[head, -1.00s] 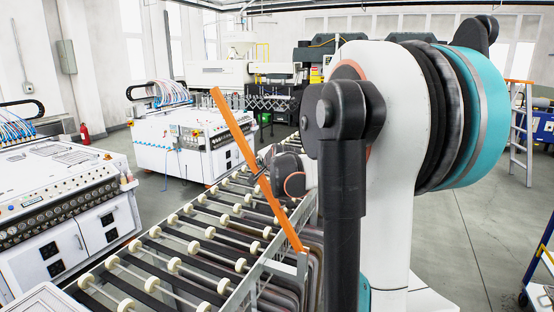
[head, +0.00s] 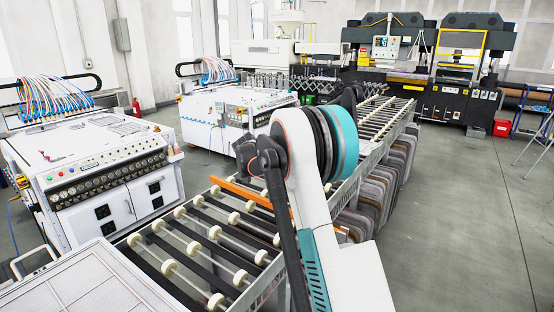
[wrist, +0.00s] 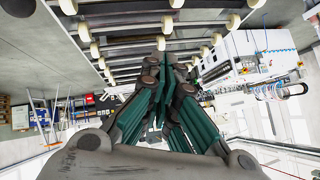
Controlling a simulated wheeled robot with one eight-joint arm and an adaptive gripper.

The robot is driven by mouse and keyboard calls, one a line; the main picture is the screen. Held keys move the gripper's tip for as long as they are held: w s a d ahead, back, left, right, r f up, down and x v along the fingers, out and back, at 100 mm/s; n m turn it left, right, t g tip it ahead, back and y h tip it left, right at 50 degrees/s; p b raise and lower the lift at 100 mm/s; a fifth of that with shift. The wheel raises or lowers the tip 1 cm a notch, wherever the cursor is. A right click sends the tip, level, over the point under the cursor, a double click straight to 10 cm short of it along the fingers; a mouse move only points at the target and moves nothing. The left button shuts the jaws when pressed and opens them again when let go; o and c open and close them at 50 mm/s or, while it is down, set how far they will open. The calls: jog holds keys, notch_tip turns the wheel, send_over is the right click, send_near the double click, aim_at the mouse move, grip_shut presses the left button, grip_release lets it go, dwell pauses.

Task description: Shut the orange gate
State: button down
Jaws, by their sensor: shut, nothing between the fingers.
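The orange gate (head: 238,193) is a long bar across the roller conveyor (head: 185,262) in the head view. It lies at a shallow slant, its free end to the left. Its right part is hidden behind my arm, and I cannot tell whether it touches anything below. The gate is not discernible in the wrist view. My gripper (wrist: 162,78) shows in the wrist view with its dark green fingers together and empty, pointing toward the conveyor rollers (wrist: 130,45). In the head view I cannot make out the gripper clearly, so its distance from the gate is unclear.
White machines with hoses stand left (head: 95,165) and behind (head: 225,110) the conveyor. A white panelled surface (head: 85,285) is at the front left. Dark presses (head: 455,75) stand at the back right. The grey floor (head: 460,200) on the right is clear.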

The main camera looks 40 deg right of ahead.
aim_at(259, 198)
jog(key=w+f+g, duration=0.1)
jog(key=f, duration=0.3)
jog(key=w+a+f+n+g+b, duration=0.1)
jog(key=f, duration=0.3)
jog(key=w+f+h+b, duration=0.1)
jog(key=w+f, duration=0.1)
jog(key=f, duration=0.2)
jog(key=shift+a+f+n+g, duration=0.1)
jog(key=shift+a+n+g, duration=0.1)
jog(key=shift+n+g, duration=0.15)
jog(key=shift+f+b, duration=0.3)
jog(key=shift+f, duration=0.2)
jog(key=shift+s+a+f+g, duration=0.1)
jog(key=shift+f+g, duration=0.05)
jog(key=shift+g, duration=0.1)
jog(key=shift+s+f, duration=0.1)
jog(key=shift+f, duration=0.05)
notch_tip(259, 198, up, 5)
jog(key=shift+f+p, duration=0.1)
jog(key=shift+p, duration=1.05)
jog(key=p+v, duration=0.2)
jog(key=v, duration=0.8)
